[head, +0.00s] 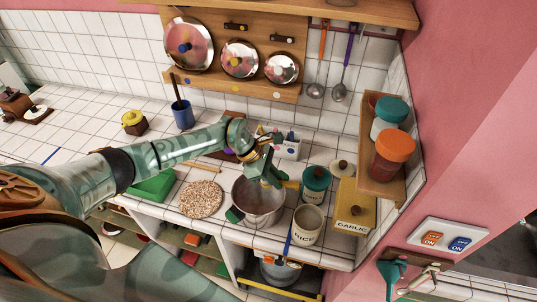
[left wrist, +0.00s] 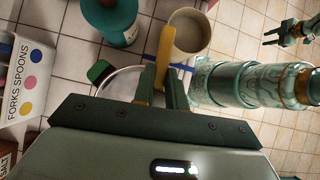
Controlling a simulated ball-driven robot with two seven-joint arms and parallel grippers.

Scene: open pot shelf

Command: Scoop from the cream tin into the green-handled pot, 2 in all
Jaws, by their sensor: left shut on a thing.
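The pot (head: 262,213) stands on the tiled counter, its green handle (head: 235,214) at its left; its rim shows in the left wrist view, partly behind my fingers. My left gripper (head: 270,180) is over the pot, shut on a yellow handle (left wrist: 165,46), which I take to be the scoop's. The scoop's bowl cannot be made out. The cream tin (head: 306,226), with RICE lettering, stands open right of the pot; its mouth shows in the left wrist view (left wrist: 190,31). My right gripper (left wrist: 274,36) shows small in the left wrist view, fingers apart, away from the counter.
A round speckled mat (head: 200,199) lies left of the pot. A cutlery box (head: 289,146) stands behind. The counter's front edge is close.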

